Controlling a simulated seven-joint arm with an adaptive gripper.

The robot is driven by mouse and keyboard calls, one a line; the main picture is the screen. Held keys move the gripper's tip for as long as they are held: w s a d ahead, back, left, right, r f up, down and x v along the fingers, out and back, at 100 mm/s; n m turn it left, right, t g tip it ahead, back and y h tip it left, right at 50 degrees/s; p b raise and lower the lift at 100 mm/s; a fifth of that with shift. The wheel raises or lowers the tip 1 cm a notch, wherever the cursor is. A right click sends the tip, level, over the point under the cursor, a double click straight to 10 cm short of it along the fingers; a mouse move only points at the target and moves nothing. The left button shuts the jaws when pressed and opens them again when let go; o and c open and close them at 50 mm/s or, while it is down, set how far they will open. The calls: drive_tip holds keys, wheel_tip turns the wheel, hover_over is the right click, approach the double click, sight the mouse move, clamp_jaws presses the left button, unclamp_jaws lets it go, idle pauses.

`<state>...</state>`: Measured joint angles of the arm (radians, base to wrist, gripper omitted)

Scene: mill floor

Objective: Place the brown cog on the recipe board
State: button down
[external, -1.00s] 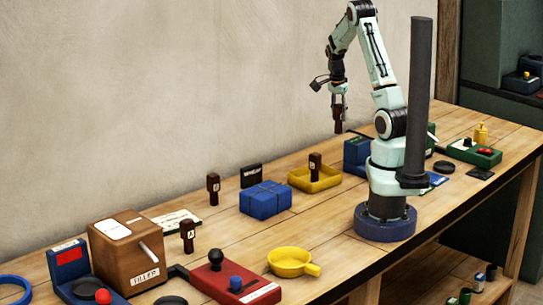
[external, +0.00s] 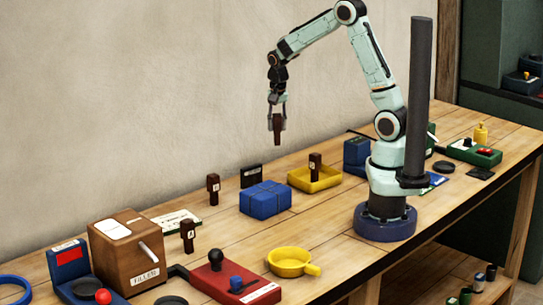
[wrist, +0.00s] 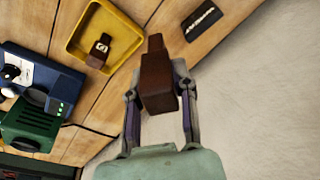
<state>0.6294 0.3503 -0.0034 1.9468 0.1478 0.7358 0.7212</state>
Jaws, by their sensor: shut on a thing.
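My gripper (external: 277,116) is shut on a brown piece (external: 278,132), held roughly upright in the air above the back of the bench. In the wrist view the dark brown piece (wrist: 157,82) sits between the two fingers; whether it is the brown cog I cannot tell for sure. Similar brown pieces with white marks stand on the bench (external: 213,189), nearer the brown box (external: 188,236), and in the yellow tray (external: 315,166). A flat green-edged board with a white printed face (external: 186,221) lies behind the brown box; it may be the recipe board.
The brown filler box (external: 125,250), red unit (external: 225,283), yellow pan (external: 290,262) and blue block (external: 265,198) stand on the bench. The yellow tray (external: 334,181) and a small dark sign (external: 251,175) are below my gripper. Bare wood lies around the blue block.

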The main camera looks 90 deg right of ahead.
drive_tip(key=w+a+n+t, duration=0.1)
drive_tip(key=w+a+n, duration=0.35)
drive_tip(key=a, duration=0.65)
drive_tip(key=w+a+n, duration=0.3)
drive_tip(key=w+a, duration=0.2)
drive_tip(key=a, duration=0.7)
approach(173, 223)
drive_tip(key=shift+y, duration=0.3)
drive_tip(key=s+d, duration=0.3)
drive_tip(key=shift+d, duration=0.2)
drive_tip(key=shift+w+f, duration=0.1)
drive_tip(key=shift+f, duration=1.5)
drive_tip(key=shift+f, duration=0.15)
drive_tip(key=c, duration=0.9)
unclamp_jaws()
